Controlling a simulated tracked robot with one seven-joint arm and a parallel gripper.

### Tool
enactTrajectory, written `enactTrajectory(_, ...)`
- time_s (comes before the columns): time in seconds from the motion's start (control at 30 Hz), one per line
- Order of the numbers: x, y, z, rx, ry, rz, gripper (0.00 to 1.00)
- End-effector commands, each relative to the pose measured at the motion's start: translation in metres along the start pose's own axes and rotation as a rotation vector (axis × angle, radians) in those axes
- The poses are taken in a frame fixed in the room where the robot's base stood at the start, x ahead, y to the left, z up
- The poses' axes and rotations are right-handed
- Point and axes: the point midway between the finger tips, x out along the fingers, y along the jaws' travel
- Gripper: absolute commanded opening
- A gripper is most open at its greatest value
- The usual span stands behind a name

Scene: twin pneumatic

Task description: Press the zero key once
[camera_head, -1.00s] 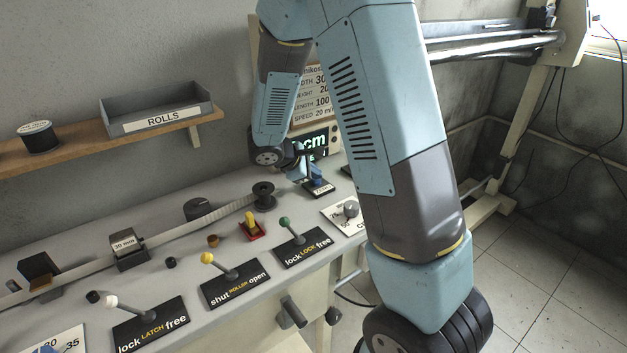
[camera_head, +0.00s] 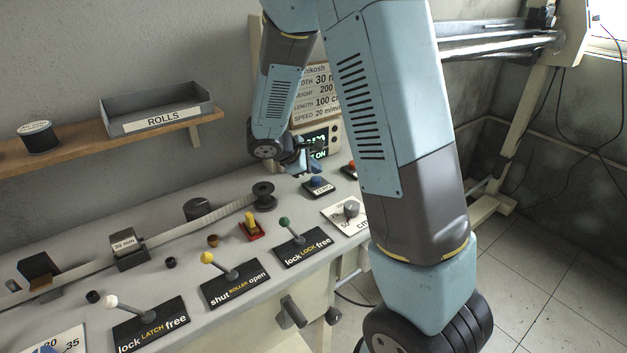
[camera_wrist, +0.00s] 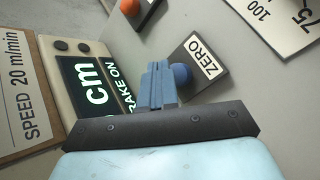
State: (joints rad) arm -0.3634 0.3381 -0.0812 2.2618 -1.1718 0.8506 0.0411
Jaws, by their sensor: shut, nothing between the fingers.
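The zero key is a blue knob (camera_head: 318,182) on a small dark plate labelled ZERO (camera_wrist: 200,58), on the bench near the display. The knob also shows in the wrist view (camera_wrist: 181,72), just beside my fingertips and partly behind them. My gripper (camera_head: 313,168) is shut and empty, a little above the key, with a gap between them in the head view. In the wrist view my blue fingers (camera_wrist: 157,72) stand together. The display (camera_wrist: 97,88) shows "cm" and "BRAKE ON" in green, partly hidden by my gripper.
An orange-red knob (camera_wrist: 129,7) stands beyond the zero key. A grey dial (camera_head: 351,209) on a white scale is nearer the front. Green (camera_head: 284,223) and yellow (camera_head: 207,258) levers, a spool (camera_head: 263,193) and a tape lie to the left.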

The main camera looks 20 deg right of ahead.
Motion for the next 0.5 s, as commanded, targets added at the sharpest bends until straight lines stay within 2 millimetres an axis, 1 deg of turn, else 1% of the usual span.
enactTrajectory(0.23,-0.002,0.002,0.001,0.001,0.000,0.001,0.00)
enactTrajectory(0.5,-0.017,0.012,0.012,0.001,0.002,0.002,0.00)
